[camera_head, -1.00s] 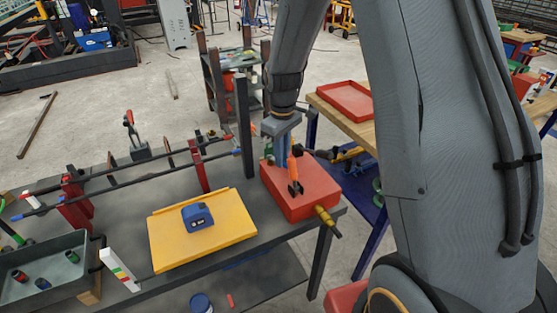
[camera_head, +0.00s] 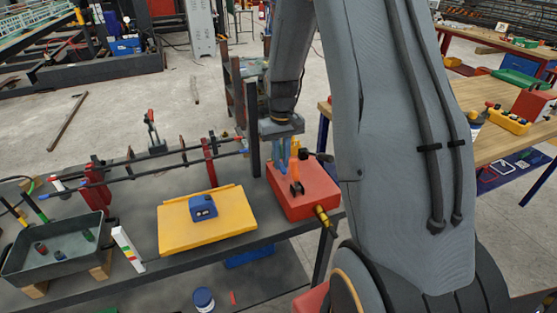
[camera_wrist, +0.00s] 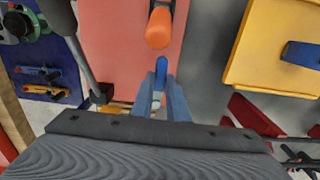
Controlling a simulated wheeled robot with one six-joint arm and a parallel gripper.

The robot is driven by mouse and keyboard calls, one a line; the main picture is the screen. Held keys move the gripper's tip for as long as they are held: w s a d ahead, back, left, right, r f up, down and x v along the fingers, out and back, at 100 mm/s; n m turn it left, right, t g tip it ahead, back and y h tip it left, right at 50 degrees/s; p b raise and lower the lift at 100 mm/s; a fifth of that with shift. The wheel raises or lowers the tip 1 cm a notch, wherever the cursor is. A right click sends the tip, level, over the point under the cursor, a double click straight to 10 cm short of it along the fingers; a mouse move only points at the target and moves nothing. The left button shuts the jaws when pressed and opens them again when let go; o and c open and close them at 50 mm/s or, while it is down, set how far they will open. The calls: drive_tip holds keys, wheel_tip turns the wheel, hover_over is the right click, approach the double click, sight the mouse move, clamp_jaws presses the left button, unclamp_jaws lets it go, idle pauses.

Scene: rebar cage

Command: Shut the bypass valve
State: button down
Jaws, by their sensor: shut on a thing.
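A red box (camera_head: 308,194) stands at the right end of the dark bench. An orange-handled lever (camera_head: 294,170) rises from its top, and a yellow pipe end (camera_head: 325,221) sticks out at its front right. My gripper (camera_head: 282,152) points down behind the orange lever. In the wrist view my blue fingers (camera_wrist: 161,78) are shut on a small blue handle (camera_wrist: 161,61) at the box. The orange handle (camera_wrist: 159,27) is just beyond it, apart from the fingers. The handle's lower part is hidden, and no label shows which one is the bypass valve.
A dark upright post (camera_head: 252,140) stands close left of the gripper. A yellow plate (camera_head: 230,223) with a blue device (camera_head: 203,207) lies left of the box. A grey tray (camera_head: 48,262) is at far left. A wooden table (camera_head: 485,136) stands at right.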

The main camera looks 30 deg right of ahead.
drive_tip(key=shift+w+r, duration=0.1)
drive_tip(key=shift+w, duration=0.05)
drive_tip(key=c, duration=1.7)
unclamp_jaws()
drive_tip(key=shift+r+b, duration=1.05)
drive_tip(key=shift+r, duration=2.8)
drive_tip(key=shift+n+t, duration=0.6)
drive_tip(key=shift+t, duration=0.1)
drive_tip(key=s+a, duration=0.4)
drive_tip(key=s, duration=0.2)
drive_tip(key=s+a, duration=0.4)
drive_tip(key=s, duration=0.2)
drive_tip(key=s+a+f, duration=0.1)
drive_tip(key=s+a, duration=0.4)
drive_tip(key=s, duration=0.1)
drive_tip(key=shift+s+a, duration=0.1)
drive_tip(key=shift+s, duration=0.05)
